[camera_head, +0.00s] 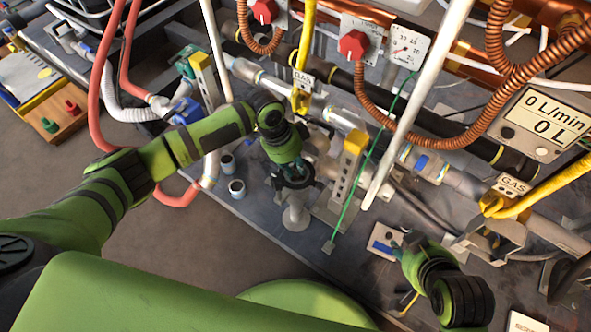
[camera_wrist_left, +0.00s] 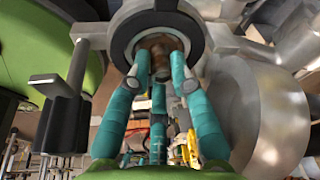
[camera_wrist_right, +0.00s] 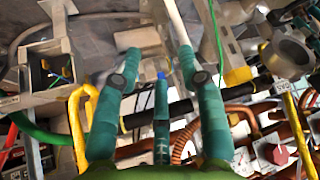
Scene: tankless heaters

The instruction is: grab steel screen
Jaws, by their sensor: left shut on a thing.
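My left gripper (camera_head: 291,170) reaches down at a dark ring (camera_head: 296,180) on a metal fitting near the middle of the bench. In the left wrist view the left gripper's teal fingertips (camera_wrist_left: 160,62) go into the dark ring (camera_wrist_left: 118,50) and are shut on a small brownish metal piece (camera_wrist_left: 160,44) in its mouth. This piece seems to be the steel screen; its mesh cannot be made out, and ring and fingers partly hide it. My right gripper (camera_head: 402,245) is low at the right; its fingers stand apart and empty in the right wrist view (camera_wrist_right: 160,75).
A grey block with a blue part (camera_head: 385,241) lies beside the right gripper. A yellow-topped bracket (camera_head: 352,150), a green cord (camera_head: 372,150) and a white tube (camera_head: 415,95) stand close to the left gripper.

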